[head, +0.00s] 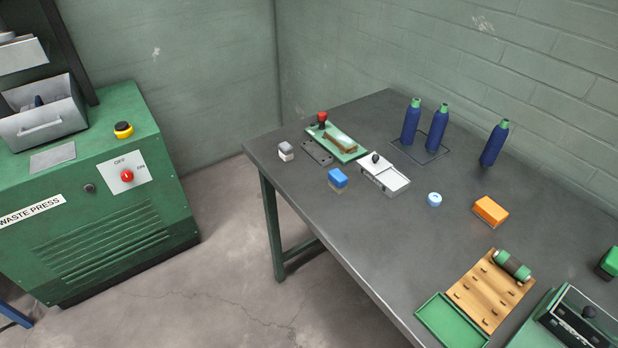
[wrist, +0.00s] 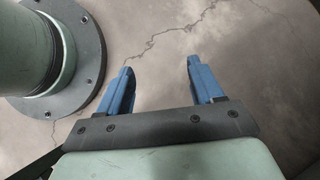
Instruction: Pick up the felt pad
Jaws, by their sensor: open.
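No thing on the grey table (head: 300,195) can be told for sure as the felt pad. Small two-layer blocks lie there: a grey and white one (head: 286,151) near the left edge, a blue one with a pale base (head: 338,179) right of it, and an orange one (head: 490,211) farther right. A small round light-blue thing (head: 434,200) lies between the blue and orange blocks. My gripper (wrist: 160,66) shows in the wrist view only, its two blue fingers apart and empty, over bare concrete floor (wrist: 240,45). None of the blocks shows in that view.
Several blue bottles with green caps (head: 437,128) stand at the back. A green tray with a red knob (head: 345,142) and a metal box (head: 384,175) lie near the blocks. A wooden pegboard (head: 485,295) is at front right. A green waste press (head: 110,190) stands left.

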